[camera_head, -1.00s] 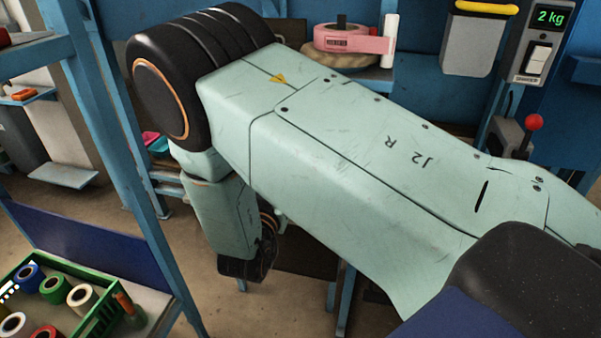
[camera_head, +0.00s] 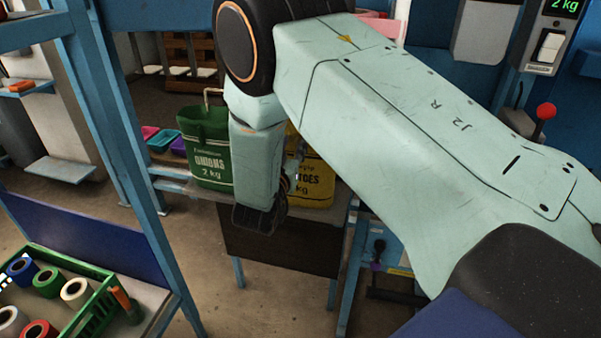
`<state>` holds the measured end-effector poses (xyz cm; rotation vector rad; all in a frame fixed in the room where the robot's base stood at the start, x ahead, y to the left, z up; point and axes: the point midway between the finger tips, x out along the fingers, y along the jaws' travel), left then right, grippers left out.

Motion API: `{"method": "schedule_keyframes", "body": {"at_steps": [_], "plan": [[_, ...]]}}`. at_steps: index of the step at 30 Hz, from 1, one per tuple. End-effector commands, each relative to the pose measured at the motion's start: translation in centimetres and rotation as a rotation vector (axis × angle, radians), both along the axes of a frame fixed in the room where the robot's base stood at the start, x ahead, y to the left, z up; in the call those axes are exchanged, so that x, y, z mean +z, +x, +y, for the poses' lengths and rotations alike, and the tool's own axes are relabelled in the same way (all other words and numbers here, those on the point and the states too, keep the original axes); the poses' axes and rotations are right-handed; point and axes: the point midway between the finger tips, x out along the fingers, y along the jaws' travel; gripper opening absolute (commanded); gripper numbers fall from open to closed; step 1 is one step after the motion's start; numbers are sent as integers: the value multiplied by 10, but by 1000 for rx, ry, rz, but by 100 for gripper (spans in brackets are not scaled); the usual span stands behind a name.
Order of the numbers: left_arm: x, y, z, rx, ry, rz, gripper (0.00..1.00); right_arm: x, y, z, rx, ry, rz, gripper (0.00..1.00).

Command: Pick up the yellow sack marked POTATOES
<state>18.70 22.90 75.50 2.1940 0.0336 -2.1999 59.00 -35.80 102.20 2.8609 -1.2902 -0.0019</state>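The yellow sack marked POTATOES (camera_head: 316,178) stands upright on a shelf behind my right arm. Only part of it shows, with the letters "TOES" and "kg"; its left side and top are hidden by my arm. The wrist of my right arm is in front of the sack's left edge. A little of my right gripper (camera_head: 295,166) shows there against the yellow cloth. Its fingers are mostly hidden, so I cannot tell whether they are open or touch the sack. My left gripper is out of view.
A green sack marked ONIONS 2 kg (camera_head: 207,150) stands just left of the yellow one. A blue post (camera_head: 130,150) rises at left. A green crate of tape rolls (camera_head: 85,300) is at lower left. A red-knobbed lever (camera_head: 545,111) stands at right.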

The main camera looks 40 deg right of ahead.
Motion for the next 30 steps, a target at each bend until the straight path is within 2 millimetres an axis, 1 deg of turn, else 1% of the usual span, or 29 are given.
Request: {"method": "schedule_keyframes", "body": {"at_steps": [2,13,30], "plan": [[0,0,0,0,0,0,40,0,0,-1,0,0,0,31],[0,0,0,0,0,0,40,0,0,0,0,0,0,0],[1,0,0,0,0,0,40,1,1,-1,0,1,1,0]]}}
